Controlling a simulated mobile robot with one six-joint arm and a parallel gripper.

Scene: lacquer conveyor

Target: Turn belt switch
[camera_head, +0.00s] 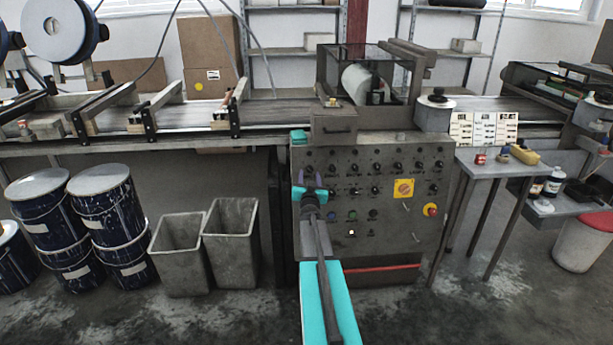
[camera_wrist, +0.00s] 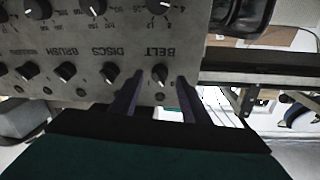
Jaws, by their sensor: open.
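The belt switch (camera_wrist: 160,74) is a small dark rotary knob with a light pointer mark, beside the upside-down label BELT in the wrist view. My gripper (camera_wrist: 159,79) is open, with one finger on each side of the knob in that picture. I cannot tell whether the fingers touch it or how much depth is left. In the head view my gripper (camera_head: 309,190) is in front of the left part of the grey control panel (camera_head: 385,236). I cannot pick out the belt switch for certain there.
Neighbouring knobs for discs (camera_wrist: 109,72) and brush (camera_wrist: 66,71) sit in the same row. A yellow-backed switch (camera_head: 403,188) and a red button (camera_head: 430,210) are on the panel's right. Grey bins (camera_head: 231,246) and drums (camera_head: 107,205) stand at left.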

